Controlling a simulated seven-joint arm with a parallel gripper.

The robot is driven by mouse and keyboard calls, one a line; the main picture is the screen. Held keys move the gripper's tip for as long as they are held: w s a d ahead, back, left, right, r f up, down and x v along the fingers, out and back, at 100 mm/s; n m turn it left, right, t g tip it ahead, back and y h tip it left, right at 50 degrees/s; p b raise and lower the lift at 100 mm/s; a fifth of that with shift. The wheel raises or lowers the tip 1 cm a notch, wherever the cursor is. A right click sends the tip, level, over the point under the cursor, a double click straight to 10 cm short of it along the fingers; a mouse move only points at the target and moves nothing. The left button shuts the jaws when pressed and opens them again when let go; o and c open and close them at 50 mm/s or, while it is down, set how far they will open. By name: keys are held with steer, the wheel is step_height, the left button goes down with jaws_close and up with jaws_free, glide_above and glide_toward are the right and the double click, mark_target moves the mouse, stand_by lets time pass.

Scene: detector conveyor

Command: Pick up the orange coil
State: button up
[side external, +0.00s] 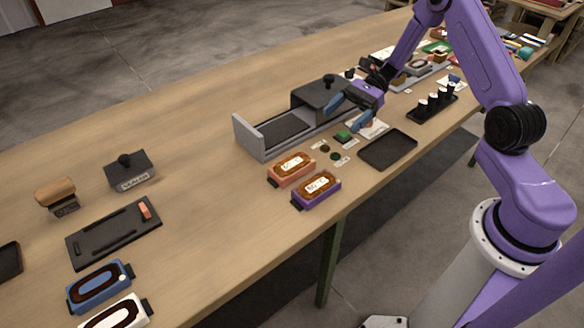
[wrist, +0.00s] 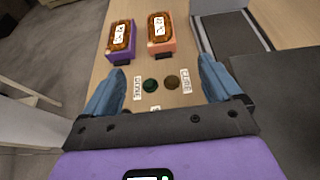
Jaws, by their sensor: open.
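The orange coil (side external: 291,168) is a salmon-orange block with a brown oval winding and a white label. It lies on the wooden bench beside a purple coil (side external: 316,189). In the wrist view the orange coil (wrist: 161,33) is at the top centre, right of the purple coil (wrist: 121,40). My gripper (side external: 350,112) has blue fingers, is open and empty, and is above the bench to the right of the coils in the side view. In the wrist view its fingers (wrist: 162,85) are spread below the coils, with small round buttons and labels between them.
A grey conveyor with a dark belt (side external: 283,131) and a dark housing (side external: 324,95) stands behind the orange coil. A black tray (side external: 388,149) lies to the right. Blue (side external: 100,286) and white coils (side external: 117,314) lie at the lower left.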

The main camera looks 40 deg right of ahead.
mark_target(296, 162)
steer(key=x, duration=1.7)
steer(key=shift+a, duration=0.15)
steer(key=c, duration=1.2)
steer(key=shift+c, duration=0.2)
steer(key=shift+r, duration=0.15)
